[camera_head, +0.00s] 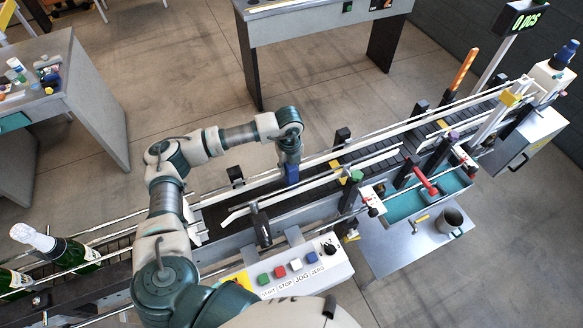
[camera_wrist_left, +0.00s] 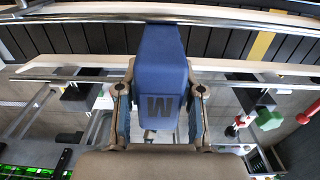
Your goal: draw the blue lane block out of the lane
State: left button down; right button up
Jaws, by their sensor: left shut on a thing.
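The blue lane block (camera_head: 291,175) shows below the end of my left arm, over the conveyor lane (camera_head: 262,191). In the left wrist view the block (camera_wrist_left: 160,62) is a tapered blue piece with a dark W on its face. My left gripper (camera_head: 289,158) is shut on it; in the left wrist view one finger of the gripper (camera_wrist_left: 160,100) lies on each side of the block. The block's top end overlaps the metal guide rail in that view. I cannot tell how deep it sits between the rails. My right gripper is not in view.
A button panel (camera_head: 290,272) is in front of the lane. A red-handled lever (camera_head: 426,181) and a grey mug (camera_head: 449,222) are at the right. Guide rails run along both lane sides.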

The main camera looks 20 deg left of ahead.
pick_arm(q)
jog(key=shift+a+r+p, duration=0.15)
jog(key=shift+r+p, duration=0.1)
jog(key=shift+r, duration=0.3)
jog(key=shift+a+r+p, duration=0.15)
jog(key=shift+r+p, duration=0.1)
jog(key=shift+r, duration=0.3)
jog(key=shift+w+r, duration=0.1)
jog(key=shift+r, duration=0.15)
jog(key=shift+d+r+p, duration=0.15)
jog(key=shift+r+p, duration=0.6)
jog(key=shift+r, duration=1.8)
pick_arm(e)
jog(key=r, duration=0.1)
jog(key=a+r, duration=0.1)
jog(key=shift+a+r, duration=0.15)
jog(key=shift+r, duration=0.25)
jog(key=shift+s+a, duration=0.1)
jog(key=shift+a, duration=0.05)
pick_arm(q)
jog(key=shift+d, duration=0.1)
